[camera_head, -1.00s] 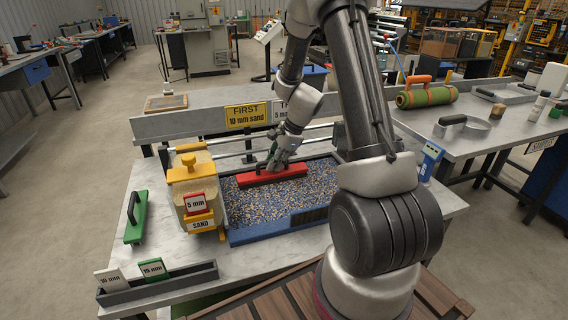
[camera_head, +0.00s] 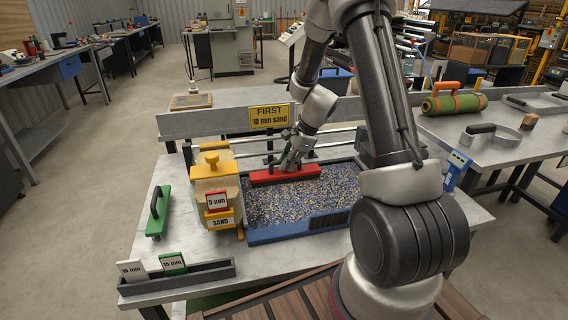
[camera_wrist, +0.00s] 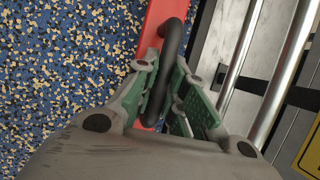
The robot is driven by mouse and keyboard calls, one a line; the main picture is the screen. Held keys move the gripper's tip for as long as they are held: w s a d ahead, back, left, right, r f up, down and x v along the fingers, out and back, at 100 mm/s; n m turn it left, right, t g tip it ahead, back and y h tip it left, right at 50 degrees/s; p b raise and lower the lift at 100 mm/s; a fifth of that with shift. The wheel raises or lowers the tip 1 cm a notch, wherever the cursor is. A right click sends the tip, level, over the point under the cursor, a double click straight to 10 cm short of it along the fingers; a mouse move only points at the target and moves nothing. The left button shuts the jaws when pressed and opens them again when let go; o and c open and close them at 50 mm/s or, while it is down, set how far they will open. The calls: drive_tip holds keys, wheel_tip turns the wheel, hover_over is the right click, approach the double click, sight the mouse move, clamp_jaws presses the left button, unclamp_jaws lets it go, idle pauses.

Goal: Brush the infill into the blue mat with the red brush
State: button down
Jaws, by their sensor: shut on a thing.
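The red brush (camera_head: 286,175) lies along the far edge of the blue mat (camera_head: 290,236), toward its left corner. My gripper (camera_head: 291,158) is above the brush and shut on its black handle; the grip also shows in the wrist view (camera_wrist: 166,84), with the green-padded fingers on either side of the handle. The brush's red body (camera_wrist: 160,22) shows beyond the fingers. Tan, dark and pale infill grains (camera_head: 300,200) are scattered over the blue mat. The bristles are hidden.
A yellow-topped sand hopper (camera_head: 214,185) with a 5 mm tag stands just left of the mat. A green brush (camera_head: 158,212) lies farther left. A dark card tray (camera_head: 180,279) is at front left. Metal rails (camera_wrist: 240,60) run behind the mat.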

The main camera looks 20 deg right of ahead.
drive_tip(key=shift+s+d, duration=0.15)
drive_tip(key=shift+d, duration=0.7)
drive_tip(key=shift+a, duration=0.1)
drive_tip(key=shift+w+a, duration=0.15)
drive_tip(key=shift+a, duration=0.6)
drive_tip(key=shift+w+a, duration=0.15)
drive_tip(key=shift+a, duration=0.6)
drive_tip(key=shift+s+d, duration=0.45)
drive_tip(key=shift+d, duration=2.15)
drive_tip(key=shift+s+d, duration=0.45)
drive_tip(key=shift+d, duration=2.15)
drive_tip(key=shift+s+d, duration=0.45)
drive_tip(key=shift+d, duration=2.15)
drive_tip(key=shift+a, duration=0.1)
